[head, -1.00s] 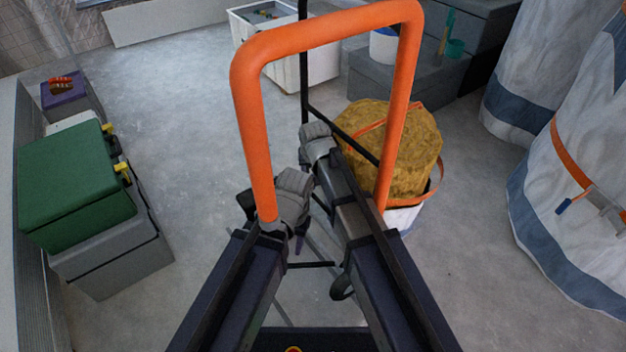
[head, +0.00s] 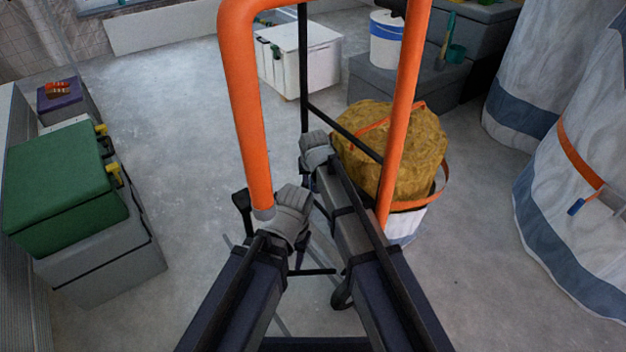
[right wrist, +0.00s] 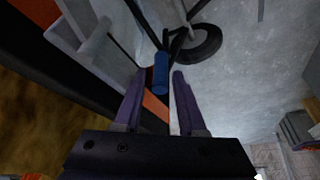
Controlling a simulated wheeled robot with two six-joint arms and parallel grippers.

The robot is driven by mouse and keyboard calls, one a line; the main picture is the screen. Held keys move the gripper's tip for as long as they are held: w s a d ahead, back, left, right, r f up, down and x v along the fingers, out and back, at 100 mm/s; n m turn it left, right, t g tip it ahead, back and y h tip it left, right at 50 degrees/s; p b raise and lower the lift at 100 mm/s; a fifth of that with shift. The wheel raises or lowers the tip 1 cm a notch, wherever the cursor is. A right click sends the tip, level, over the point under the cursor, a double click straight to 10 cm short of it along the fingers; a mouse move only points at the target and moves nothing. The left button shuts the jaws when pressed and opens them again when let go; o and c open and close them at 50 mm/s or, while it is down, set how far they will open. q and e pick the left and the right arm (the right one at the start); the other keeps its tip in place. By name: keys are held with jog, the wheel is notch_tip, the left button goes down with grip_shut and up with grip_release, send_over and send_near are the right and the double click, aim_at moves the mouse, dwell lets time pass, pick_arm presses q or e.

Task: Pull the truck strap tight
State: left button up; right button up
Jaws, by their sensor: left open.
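The hand truck's orange handle (head: 252,115) rises in front of me in the head view. Behind it sits a yellow-brown sack (head: 425,145) with an orange strap (head: 421,106) across it. In the right wrist view a blue strap tab (right wrist: 161,75) lies between my right gripper's (right wrist: 161,74) purple fingertips, with narrow gaps on both sides. An orange strap piece (right wrist: 155,106) shows below it. A grey bracket (right wrist: 82,42) is beside the fingers. My left gripper (head: 272,226) is open near the handle's lower left end. My right gripper is mostly hidden in the head view.
A green box (head: 60,185) on a grey case stands at left. A white crate (head: 305,60) and a white-blue bucket (head: 386,45) are at the back. Large white bags (head: 575,190) stand at right. The floor at left centre is clear.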

grip_shut()
dwell(1.1)
